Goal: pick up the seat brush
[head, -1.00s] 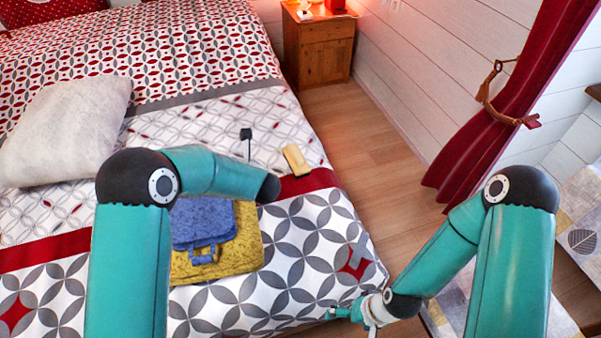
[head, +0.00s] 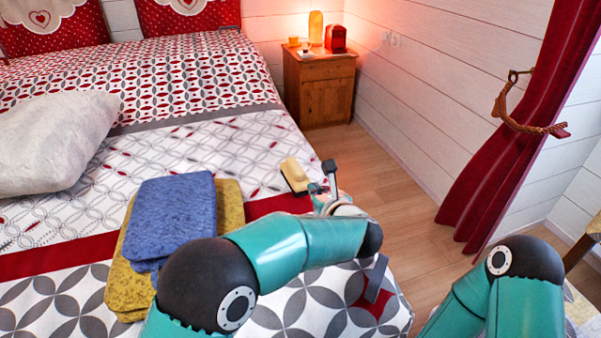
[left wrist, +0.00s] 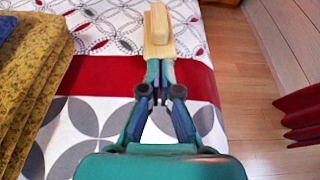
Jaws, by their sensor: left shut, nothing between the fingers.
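The seat brush (head: 294,175) is a small pale wooden block lying on the bed near its right edge, at the red band. In the left wrist view the brush (left wrist: 158,34) lies straight ahead, its long axis pointing away from me. My left gripper (head: 314,189) is just to the right of and nearer than the brush in the head view. In the left wrist view its fingertips (left wrist: 157,88) are together and empty, just short of the brush's near end. Whether they touch it I cannot tell. My right gripper is out of view; only its arm shows at lower right.
Folded blue (head: 172,215) and mustard (head: 120,290) cloths lie on the bed left of the brush. A pale cushion (head: 55,140) is farther left. Beyond the bed's right edge are open wooden floor (head: 390,185), a nightstand (head: 322,92) with a lamp, and a red curtain (head: 500,150).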

